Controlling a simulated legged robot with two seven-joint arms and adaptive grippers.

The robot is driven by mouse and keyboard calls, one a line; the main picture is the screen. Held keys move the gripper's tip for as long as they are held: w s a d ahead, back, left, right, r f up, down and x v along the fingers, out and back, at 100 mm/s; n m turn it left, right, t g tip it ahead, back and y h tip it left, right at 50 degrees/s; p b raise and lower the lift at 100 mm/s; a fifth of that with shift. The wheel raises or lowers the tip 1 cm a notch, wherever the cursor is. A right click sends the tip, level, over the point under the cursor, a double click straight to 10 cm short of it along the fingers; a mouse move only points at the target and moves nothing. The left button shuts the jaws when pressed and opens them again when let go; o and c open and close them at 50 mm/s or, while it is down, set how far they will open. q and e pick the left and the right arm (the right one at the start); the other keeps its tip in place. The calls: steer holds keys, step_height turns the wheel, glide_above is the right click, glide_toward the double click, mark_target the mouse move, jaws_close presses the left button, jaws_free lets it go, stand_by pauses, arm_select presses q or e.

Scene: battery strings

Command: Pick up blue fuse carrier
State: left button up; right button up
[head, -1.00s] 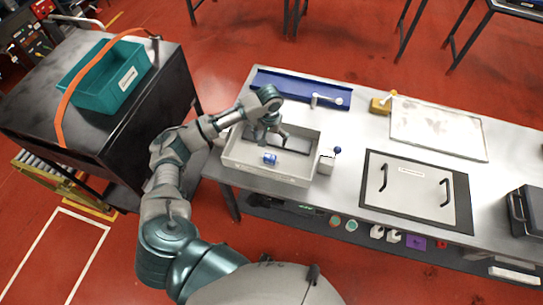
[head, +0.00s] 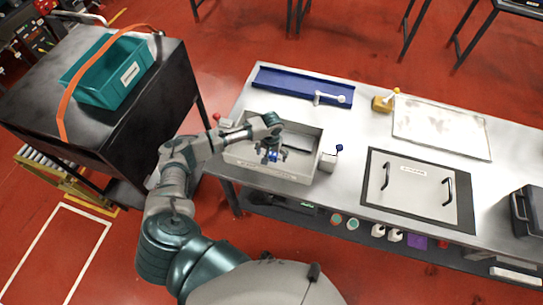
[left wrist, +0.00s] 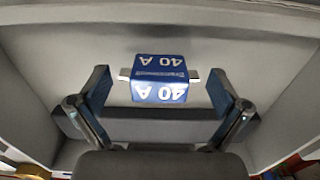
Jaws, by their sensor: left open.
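The blue fuse carrier (left wrist: 160,78) is a small blue block marked "40 A", with metal tabs at both ends. It lies on the floor of the grey bin (head: 262,172). In the left wrist view my left gripper (left wrist: 160,90) is open, with one finger to each side of the carrier and a gap on both sides. In the head view my left gripper (head: 272,152) is down in the bin and mostly hides the carrier. My right gripper is not in view.
The bin stands on a steel bench. A white block with a blue knob (head: 328,161) is close to its right wall. A blue tray (head: 290,83) lies behind it, and a handled panel (head: 410,187) is to the right. A teal bin (head: 112,75) stands on the black cabinet.

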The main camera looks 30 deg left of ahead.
arm_select(q)
steer(key=c, duration=1.1)
